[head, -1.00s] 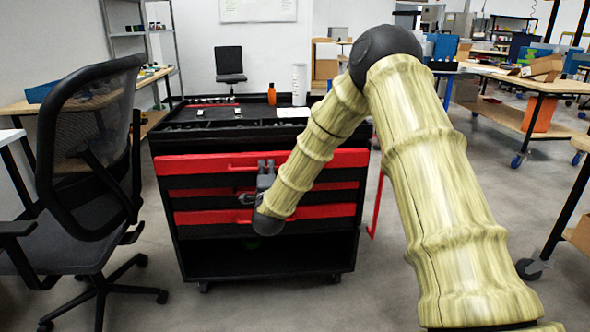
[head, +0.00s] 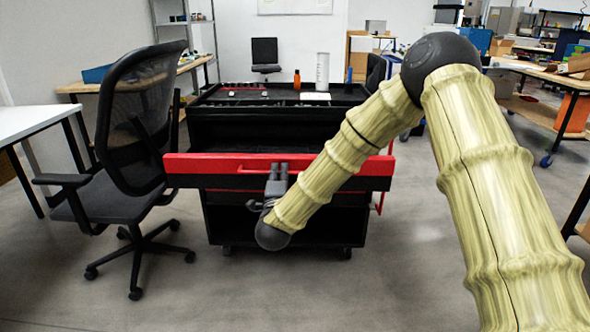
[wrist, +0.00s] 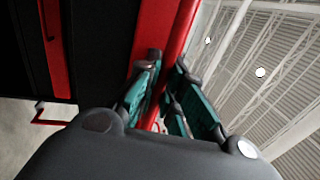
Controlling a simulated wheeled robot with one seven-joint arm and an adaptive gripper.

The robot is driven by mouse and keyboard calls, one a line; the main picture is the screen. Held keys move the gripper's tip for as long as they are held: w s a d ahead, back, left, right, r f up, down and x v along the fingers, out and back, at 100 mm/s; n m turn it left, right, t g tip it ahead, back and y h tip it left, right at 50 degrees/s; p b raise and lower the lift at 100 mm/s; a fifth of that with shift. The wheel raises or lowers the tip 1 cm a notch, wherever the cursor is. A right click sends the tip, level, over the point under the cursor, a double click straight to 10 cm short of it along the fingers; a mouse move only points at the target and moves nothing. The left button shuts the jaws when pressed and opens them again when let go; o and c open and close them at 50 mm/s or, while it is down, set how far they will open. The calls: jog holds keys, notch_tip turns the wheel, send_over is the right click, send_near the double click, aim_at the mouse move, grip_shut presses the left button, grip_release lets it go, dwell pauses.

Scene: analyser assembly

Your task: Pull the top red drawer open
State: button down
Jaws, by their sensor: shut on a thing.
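The top red drawer (head: 215,165) stands pulled well out of the black tool cart, and its red front reaches close to the chair on the left. My gripper (head: 278,170) is at the middle of the front, shut on the drawer's thin red handle (head: 247,171). In the wrist view, the teal finger pads of my gripper (wrist: 164,80) close around a red bar (wrist: 153,118) beside the drawer's red front (wrist: 176,30). The gripped part of the handle is mostly hidden in the head view.
The black cart (head: 280,130) carries an orange bottle (head: 297,80) and a white cylinder (head: 322,72) on top. A black office chair (head: 140,130) stands close by the drawer's left end. Grey floor (head: 310,290) is clear in front.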

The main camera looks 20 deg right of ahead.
jog(key=shift+v, duration=0.8)
jog(key=shift+r, duration=0.1)
jog(key=c, duration=1.5)
grip_release()
jog(key=v, duration=1.2)
